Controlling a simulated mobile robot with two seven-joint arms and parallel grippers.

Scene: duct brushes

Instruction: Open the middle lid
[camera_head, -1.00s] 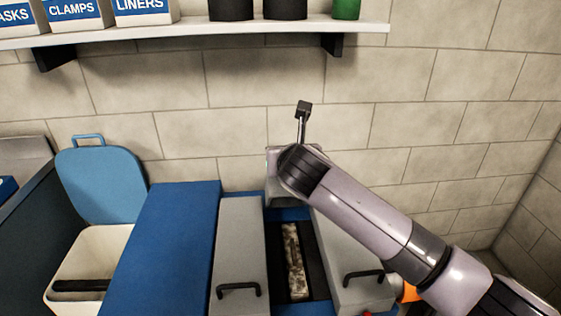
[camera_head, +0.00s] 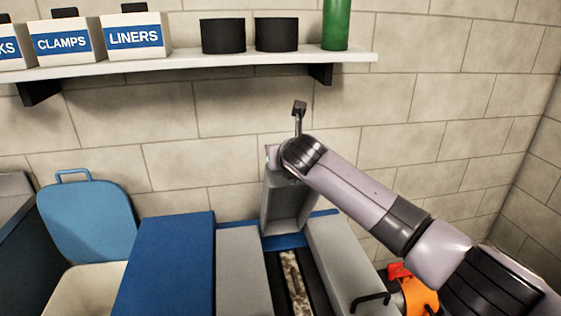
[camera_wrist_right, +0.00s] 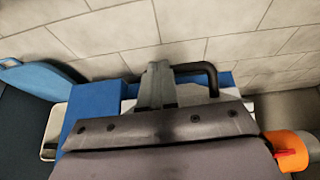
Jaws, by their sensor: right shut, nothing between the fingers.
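The middle lid (camera_head: 287,205) is grey and stands raised at the back of its opening, its hollow underside facing me. Below it, the dark opening holds a mottled brown-and-white strip (camera_head: 295,280). My right arm reaches in from the right, its wrist at the top of the raised lid. My right gripper (camera_wrist_right: 157,75) is shut and empty in the right wrist view, beside a black bar handle (camera_wrist_right: 198,72). I cannot tell whether they touch. In the head view the wrist hides the fingers. My left gripper is not in view.
Closed grey lids flank the opening, left (camera_head: 243,270) and right (camera_head: 352,265). A blue box (camera_head: 165,265) and a bin with its blue lid up (camera_head: 88,220) stand left. An orange object (camera_head: 418,298) is lower right. A loaded shelf (camera_head: 220,62) hangs above.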

